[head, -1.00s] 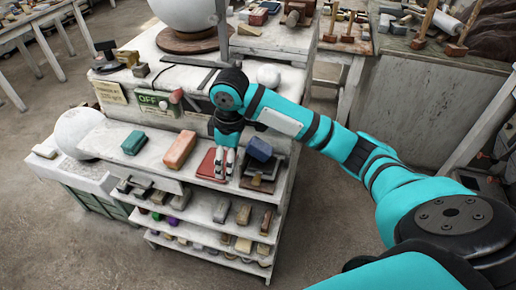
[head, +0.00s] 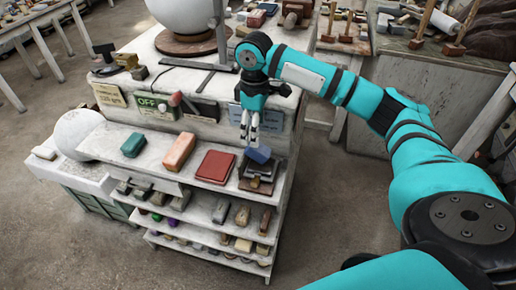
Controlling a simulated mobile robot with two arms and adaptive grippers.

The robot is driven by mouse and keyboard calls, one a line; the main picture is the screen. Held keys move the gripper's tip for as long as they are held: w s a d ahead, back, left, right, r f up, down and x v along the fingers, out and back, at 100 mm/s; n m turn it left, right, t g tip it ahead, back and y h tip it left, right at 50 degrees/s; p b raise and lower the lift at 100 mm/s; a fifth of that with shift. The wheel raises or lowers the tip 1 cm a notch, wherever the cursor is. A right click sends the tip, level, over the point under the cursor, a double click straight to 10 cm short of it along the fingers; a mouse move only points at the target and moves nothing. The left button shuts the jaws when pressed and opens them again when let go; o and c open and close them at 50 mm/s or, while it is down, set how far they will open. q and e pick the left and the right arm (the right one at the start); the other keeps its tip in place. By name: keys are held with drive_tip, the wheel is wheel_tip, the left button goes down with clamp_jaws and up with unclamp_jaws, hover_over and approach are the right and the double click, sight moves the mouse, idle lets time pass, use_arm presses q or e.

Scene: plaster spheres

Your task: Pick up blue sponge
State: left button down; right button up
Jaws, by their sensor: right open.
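The blue sponge (head: 259,154) lies tilted on a dark block or tray (head: 256,177) at the right end of the upper shelf. My right gripper (head: 249,142) points down just above and slightly left of the sponge. Its pale fingers are apart and hold nothing; whether a fingertip touches the sponge I cannot tell. My left gripper is outside the picture.
On the same shelf (head: 105,147) lie a red flat block (head: 216,167), an orange block (head: 179,151) and a teal block (head: 133,144). A bench wall with an OFF sign (head: 154,101) stands behind. Lower shelves hold several small blocks.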

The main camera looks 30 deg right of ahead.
wheel_tip(320, 180, down, 3)
drive_tip(key=shift+r, duration=0.15)
drive_tip(key=f+p, duration=0.1)
drive_tip(key=f, duration=0.1)
drive_tip(key=f+p, duration=0.1)
drive_tip(key=f, duration=0.1)
drive_tip(key=shift+s+d, duration=0.15)
drive_tip(key=shift+d, duration=0.25)
drive_tip(key=shift+f, duration=0.65)
drive_tip(key=c, duration=1.1)
drive_tip(key=shift+o, duration=0.2)
drive_tip(key=shift+r, duration=0.15)
drive_tip(key=shift+r, duration=0.65)
drive_tip(key=shift+s+a+r+b, duration=0.15)
drive_tip(key=shift+r+b, duration=0.25)
drive_tip(key=shift+r, duration=0.05)
drive_tip(key=shift+s+a+r+b, duration=0.15)
drive_tip(key=shift+r+b, duration=0.2)
drive_tip(key=shift+r, duration=0.1)
drive_tip(key=s+a+r+b, duration=0.1)
drive_tip(key=s+a+b, duration=0.2)
drive_tip(key=s+a, duration=0.5)
drive_tip(key=s, duration=0.4)
drive_tip(key=shift+s+a+r, duration=0.2)
drive_tip(key=shift+a+r, duration=0.1)
drive_tip(key=shift+r, duration=0.05)
